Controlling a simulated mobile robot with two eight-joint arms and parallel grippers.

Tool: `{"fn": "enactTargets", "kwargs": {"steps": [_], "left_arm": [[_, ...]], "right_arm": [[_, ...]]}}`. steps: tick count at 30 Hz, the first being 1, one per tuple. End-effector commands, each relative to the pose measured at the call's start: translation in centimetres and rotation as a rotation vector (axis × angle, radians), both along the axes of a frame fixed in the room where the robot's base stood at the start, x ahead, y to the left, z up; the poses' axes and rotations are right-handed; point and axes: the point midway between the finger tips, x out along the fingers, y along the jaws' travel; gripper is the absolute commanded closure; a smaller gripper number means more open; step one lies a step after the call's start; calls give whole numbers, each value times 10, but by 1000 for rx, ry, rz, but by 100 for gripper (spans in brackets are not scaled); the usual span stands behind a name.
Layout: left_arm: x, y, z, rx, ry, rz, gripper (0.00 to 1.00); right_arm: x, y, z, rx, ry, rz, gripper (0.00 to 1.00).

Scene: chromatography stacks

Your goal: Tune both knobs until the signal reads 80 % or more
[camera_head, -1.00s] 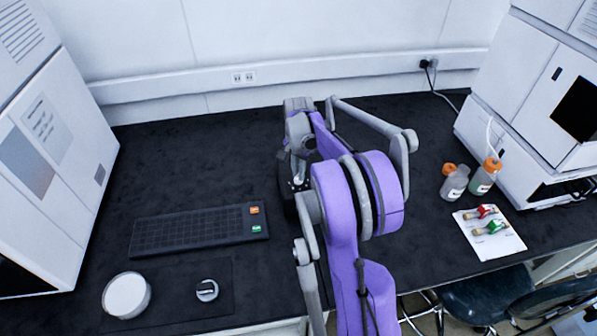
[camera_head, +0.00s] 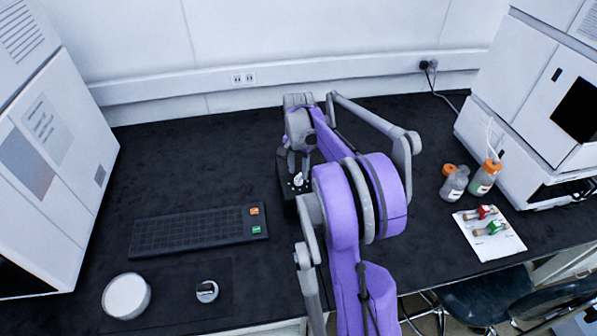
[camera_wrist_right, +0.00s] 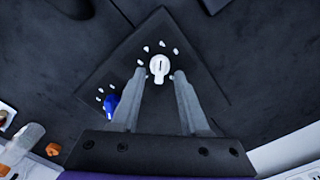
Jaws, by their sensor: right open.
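A dark box with tuning knobs stands mid-bench, mostly behind my right arm in the head view (camera_head: 287,188); its top fills the middle of the right wrist view (camera_wrist_right: 205,88). A white knob (camera_wrist_right: 159,66) with a dark pointer line sits on it, ringed by white dots; it also shows in the head view (camera_head: 298,179). A blue knob (camera_wrist_right: 111,105) with its own dots is partly hidden behind a finger. My right gripper (camera_wrist_right: 160,76) is open, its fingers on either side of the white knob in the wrist view, apparently clear of it. No signal reading is visible. My left gripper is out of view.
A black keypad (camera_head: 200,230) with orange and green keys lies left of the box. A white round container (camera_head: 126,296) stands in front of it. Two bottles (camera_head: 455,183) and a paper with vials (camera_head: 489,244) are at right. The back bench is clear.

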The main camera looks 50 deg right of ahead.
Motion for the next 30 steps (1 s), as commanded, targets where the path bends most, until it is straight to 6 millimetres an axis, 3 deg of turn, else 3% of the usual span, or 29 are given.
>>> {"fn": "enactTargets", "kwargs": {"steps": [6, 13, 18, 30], "left_arm": [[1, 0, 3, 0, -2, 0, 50], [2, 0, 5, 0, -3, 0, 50], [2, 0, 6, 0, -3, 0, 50], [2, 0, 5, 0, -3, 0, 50]], "right_arm": [[0, 0, 46, 0, 0, 0, 55], [0, 0, 83, 0, 0, 0, 55], [0, 0, 93, 0, 0, 0, 55], [0, 0, 94, 0, 0, 0, 55]]}}
